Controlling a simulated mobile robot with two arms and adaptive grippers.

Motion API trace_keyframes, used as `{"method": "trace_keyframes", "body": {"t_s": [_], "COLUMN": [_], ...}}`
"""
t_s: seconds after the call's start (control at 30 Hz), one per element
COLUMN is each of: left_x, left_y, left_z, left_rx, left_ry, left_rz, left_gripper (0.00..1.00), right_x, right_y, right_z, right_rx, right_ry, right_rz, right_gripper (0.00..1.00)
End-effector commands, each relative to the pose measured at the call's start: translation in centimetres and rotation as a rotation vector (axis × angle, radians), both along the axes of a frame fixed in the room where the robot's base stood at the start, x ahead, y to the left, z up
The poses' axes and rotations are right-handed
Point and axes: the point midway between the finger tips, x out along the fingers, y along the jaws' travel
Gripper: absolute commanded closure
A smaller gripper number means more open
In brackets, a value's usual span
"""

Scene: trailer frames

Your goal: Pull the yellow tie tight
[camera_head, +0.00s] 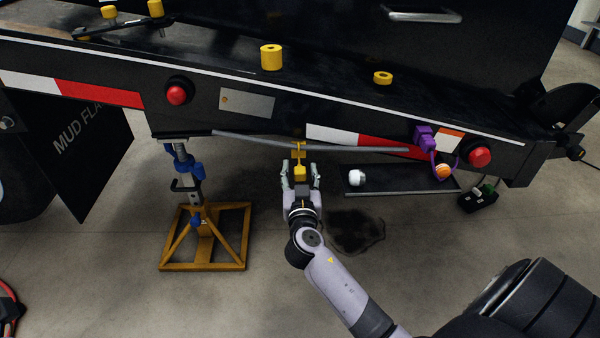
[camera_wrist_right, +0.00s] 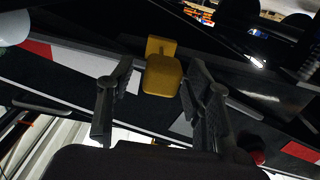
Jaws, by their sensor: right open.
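The yellow tie (camera_head: 299,151) hangs at the grey rod under the trailer's rear edge, with a thicker yellow block at its lower end. My right gripper (camera_head: 301,175) is just below the rod, fingers pointing up, one on each side of the yellow block. In the right wrist view the tie (camera_wrist_right: 163,74) shows as a yellow block with a smaller yellow part above it. The open fingers (camera_wrist_right: 155,95) stand left and right of it, with a gap visible on the left. Whether the right finger touches it I cannot tell. My left gripper is out of view.
The grey rod (camera_head: 350,147) runs along the trailer's lower edge. A blue jack on an orange stand (camera_head: 204,262) is at left. A purple part (camera_head: 424,138), an orange ball (camera_head: 443,171) and a white ball (camera_head: 356,177) are at right. Yellow cylinders (camera_head: 271,57) stand on the trailer's ledge.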

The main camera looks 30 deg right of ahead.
Motion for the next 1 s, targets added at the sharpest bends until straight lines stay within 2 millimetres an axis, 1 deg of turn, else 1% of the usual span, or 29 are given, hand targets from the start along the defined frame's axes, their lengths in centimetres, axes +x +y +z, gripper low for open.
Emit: {"method": "trace_keyframes", "body": {"t_s": [0.17, 0.27, 0.37, 0.5, 0.7, 0.83, 1.0], "left_x": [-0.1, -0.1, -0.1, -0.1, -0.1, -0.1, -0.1], "left_y": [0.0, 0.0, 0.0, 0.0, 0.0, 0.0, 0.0], "left_z": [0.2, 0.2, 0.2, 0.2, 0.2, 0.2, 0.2], "left_rx": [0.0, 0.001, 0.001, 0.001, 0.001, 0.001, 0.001], "left_ry": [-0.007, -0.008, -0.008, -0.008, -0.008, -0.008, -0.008], "left_rz": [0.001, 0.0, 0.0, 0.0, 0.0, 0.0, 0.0], "left_gripper": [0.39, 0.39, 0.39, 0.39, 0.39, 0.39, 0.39], "right_x": [-0.4, -1.4, -3.1, -5.8, -8.8, -9.9, -10.3], "right_y": [0.2, 0.9, 1.9, 3.5, 5.3, 6.1, 6.3], "right_z": [0.0, -0.1, -0.1, -0.2, -0.1, -0.1, 0.0], "right_rx": [0.0, 0.002, 0.004, 0.004, 0.002, 0.001, -0.001], "right_ry": [0.0, 0.001, 0.001, 0.002, 0.003, 0.002, -0.001], "right_rz": [0.0, 0.001, 0.001, 0.0, -0.001, 0.0, 0.0], "right_gripper": [0.53, 0.53, 0.53, 0.53, 0.53, 0.53, 0.53]}}
